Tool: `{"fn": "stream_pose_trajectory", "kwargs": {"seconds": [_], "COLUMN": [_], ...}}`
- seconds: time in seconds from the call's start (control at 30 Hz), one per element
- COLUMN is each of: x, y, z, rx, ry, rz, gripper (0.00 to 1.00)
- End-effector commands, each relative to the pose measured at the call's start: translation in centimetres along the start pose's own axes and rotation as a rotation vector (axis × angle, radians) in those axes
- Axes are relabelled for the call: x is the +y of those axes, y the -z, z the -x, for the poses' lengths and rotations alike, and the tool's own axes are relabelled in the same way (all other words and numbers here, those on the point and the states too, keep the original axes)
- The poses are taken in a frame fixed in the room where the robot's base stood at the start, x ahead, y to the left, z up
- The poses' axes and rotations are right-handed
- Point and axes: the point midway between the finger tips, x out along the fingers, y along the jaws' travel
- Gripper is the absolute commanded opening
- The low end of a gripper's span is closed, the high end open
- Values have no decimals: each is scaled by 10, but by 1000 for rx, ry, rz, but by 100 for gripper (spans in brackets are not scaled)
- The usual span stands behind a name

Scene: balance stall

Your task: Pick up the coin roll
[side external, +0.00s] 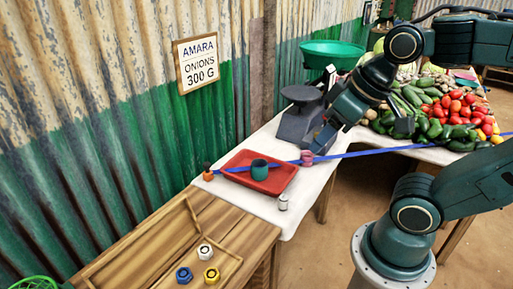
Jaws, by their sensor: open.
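The coin roll is not certain from this view. A small pink cylinder (307,158) stands just beyond the right rim of the red tray, by a blue ribbon, and may be the coin roll. A small white-grey cylinder (283,202) stands upright on the white tabletop in front of the tray and may be it instead. My gripper (362,130) is open and appears empty. It hangs above and to the right of the pink cylinder, apart from both.
The red tray (285,184) holds a teal cup (260,169). An orange item (208,172) stands left of it. A dark scale (297,123) with a green pan (330,51) stands behind. Vegetables (440,104) crowd the right. A wooden tray (150,238) and several nut-like pieces (205,252) lie front left.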

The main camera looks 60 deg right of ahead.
Motion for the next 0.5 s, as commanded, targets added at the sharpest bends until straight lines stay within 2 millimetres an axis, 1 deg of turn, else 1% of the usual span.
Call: {"fn": "stream_pose_trajectory", "kwargs": {"seconds": [0.27, 0.5], "x": [13, 31], "y": [25, 48], "z": [-26, -60], "rx": [-66, -131], "ry": [-32, -72], "rz": [-178, -382], "gripper": [52, 52]}}
